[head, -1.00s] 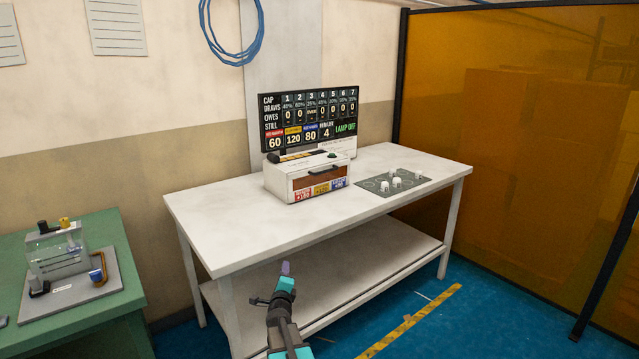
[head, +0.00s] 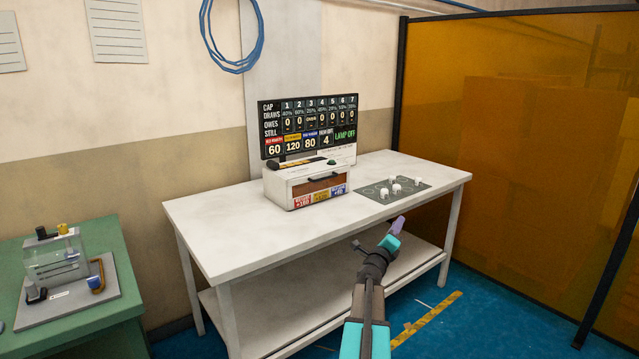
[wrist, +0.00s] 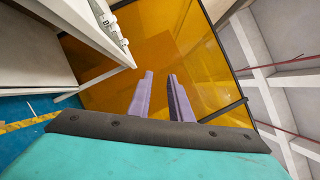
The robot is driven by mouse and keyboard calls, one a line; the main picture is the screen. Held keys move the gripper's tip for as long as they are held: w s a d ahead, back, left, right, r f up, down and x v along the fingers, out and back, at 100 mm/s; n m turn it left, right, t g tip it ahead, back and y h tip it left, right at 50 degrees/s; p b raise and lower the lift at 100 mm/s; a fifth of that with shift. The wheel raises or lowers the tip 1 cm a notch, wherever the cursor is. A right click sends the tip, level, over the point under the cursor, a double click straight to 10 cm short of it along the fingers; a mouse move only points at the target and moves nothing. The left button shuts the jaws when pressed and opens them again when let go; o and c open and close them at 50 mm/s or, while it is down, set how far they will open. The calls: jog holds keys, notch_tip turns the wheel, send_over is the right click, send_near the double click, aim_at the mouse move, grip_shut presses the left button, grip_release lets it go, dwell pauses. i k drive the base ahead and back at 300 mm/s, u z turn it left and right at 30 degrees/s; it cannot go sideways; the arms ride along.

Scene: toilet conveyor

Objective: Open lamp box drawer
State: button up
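The lamp box (head: 300,187) is a white box on the white table, below the display board. Its front has a brown drawer face (head: 318,188) with a dark handle (head: 323,178), and coloured labels below. The drawer looks shut. My gripper (head: 398,223) is in front of the table's front edge, right of the box and apart from it. In the wrist view its two purple fingers (wrist: 161,98) stand apart with nothing between them.
The white table (head: 240,235) has a lower shelf. A dark mat (head: 407,187) with several white pieces lies right of the box. A display board (head: 310,128) reading "LAMP OFF" stands behind. An orange screen (head: 510,150) closes the right side. A green table (head: 110,240) stands left.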

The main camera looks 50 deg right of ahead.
aim_at(306, 190)
jog(key=z, duration=0.05)
jog(key=i, duration=1.5)
jog(key=u, duration=0.05)
